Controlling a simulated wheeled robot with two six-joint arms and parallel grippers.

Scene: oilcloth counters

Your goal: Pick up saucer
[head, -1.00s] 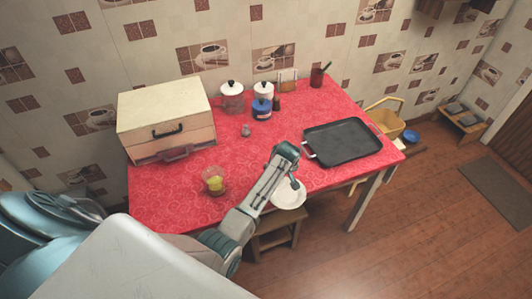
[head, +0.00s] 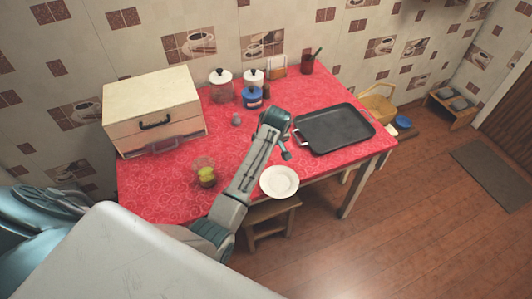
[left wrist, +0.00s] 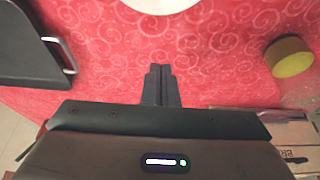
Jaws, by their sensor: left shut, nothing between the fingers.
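The white saucer (head: 279,181) lies flat at the front edge of the red-covered table and seems to overhang it slightly. My left gripper (head: 286,155) is above the cloth, just beyond the saucer in the head view, and apart from it. In the left wrist view its fingers (left wrist: 158,84) are shut and empty over bare red cloth. Part of the saucer (left wrist: 162,4) shows at the top edge there; the rest is cut off. My right gripper is not in view.
A black tray (head: 335,129) lies to the right. A glass with yellow-green contents (head: 206,176) stands left of my arm. A wooden box (head: 155,112), lidded jars (head: 221,85) and a blue container (head: 252,97) stand behind. A stool (head: 268,216) is below the front edge.

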